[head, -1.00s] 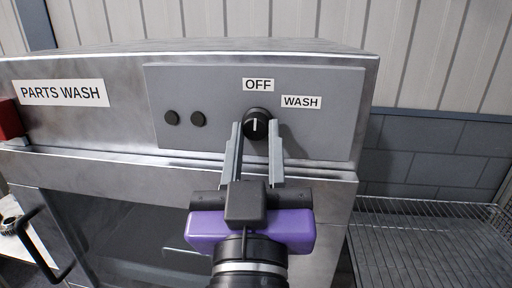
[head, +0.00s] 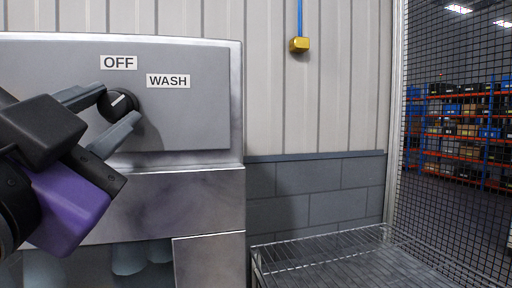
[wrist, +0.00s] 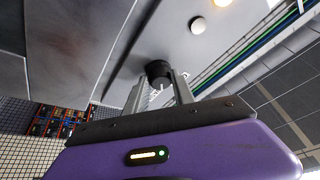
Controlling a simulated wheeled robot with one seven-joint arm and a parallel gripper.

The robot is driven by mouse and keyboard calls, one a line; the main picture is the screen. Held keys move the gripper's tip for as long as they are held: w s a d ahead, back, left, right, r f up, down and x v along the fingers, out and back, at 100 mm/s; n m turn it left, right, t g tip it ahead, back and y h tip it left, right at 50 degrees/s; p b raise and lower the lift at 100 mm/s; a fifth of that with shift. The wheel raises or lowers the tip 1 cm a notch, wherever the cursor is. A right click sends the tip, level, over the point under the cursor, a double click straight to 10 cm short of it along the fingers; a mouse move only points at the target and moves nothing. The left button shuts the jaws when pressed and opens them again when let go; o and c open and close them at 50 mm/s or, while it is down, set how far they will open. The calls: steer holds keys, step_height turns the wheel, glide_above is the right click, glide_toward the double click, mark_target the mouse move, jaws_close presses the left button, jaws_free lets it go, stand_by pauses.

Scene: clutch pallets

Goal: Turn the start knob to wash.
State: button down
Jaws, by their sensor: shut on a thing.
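The start knob (head: 122,104) is black and round with a white pointer line, on the grey panel of the parts washer. Its line looks tilted off vertical. The OFF label (head: 118,63) is above it and the WASH label (head: 168,81) is to its upper right. My gripper (head: 120,110) comes in from the lower left, with one finger at the knob's upper left and the other below it. It is shut on the knob. The wrist view also shows the knob (wrist: 158,72) between the fingertips, which partly hide it.
The washer's steel front (head: 200,195) lies below the panel. A wire-rimmed rack or table (head: 340,250) stands to the right, with a mesh fence (head: 440,200) beyond it.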

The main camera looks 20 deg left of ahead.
steer(key=shift+a+m+h+b, duration=0.1)
steer(key=shift+m+h+b, duration=0.7)
steer(key=shift+m, duration=0.5)
steer(key=c, duration=1.1)
jaws_free()
steer(key=b+v, duration=0.1)
steer(key=v, duration=0.7)
steer(key=shift+r, duration=0.1)
steer(key=shift+w, duration=0.1)
